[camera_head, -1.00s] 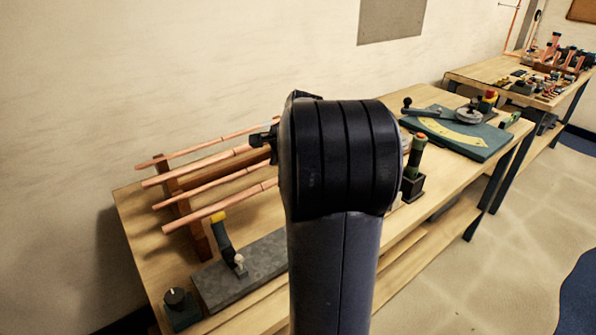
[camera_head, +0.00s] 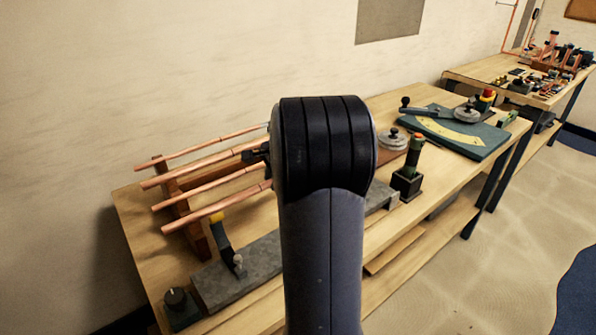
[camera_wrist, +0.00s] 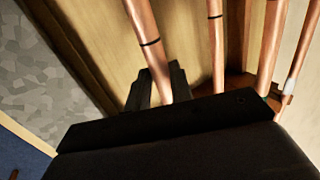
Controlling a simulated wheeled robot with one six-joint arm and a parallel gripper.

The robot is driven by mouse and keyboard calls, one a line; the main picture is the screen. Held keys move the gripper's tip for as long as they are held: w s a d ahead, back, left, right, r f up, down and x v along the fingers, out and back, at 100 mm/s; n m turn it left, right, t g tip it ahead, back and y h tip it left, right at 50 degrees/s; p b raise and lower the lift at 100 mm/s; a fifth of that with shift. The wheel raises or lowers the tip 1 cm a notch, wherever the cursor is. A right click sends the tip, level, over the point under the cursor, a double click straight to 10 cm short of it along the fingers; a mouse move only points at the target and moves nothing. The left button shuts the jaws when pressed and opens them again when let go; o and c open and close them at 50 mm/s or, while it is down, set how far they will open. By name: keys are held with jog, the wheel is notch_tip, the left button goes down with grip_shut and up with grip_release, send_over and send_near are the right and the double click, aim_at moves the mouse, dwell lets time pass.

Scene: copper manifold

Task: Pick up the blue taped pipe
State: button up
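Several copper pipes lie side by side on a wooden rack (camera_head: 201,240); the front one (camera_head: 215,209) and the back one (camera_head: 205,148) show in the head view. Dark bands ring some. In the head view my arm hides most of the gripper.
A black knob box (camera_head: 181,308) sits at the near corner. A green board with a yellow scale (camera_head: 455,132) lies farther right. The wall (camera_head: 150,70) rises behind the bench.

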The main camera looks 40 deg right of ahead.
grip_shut()
dwell(0.9)
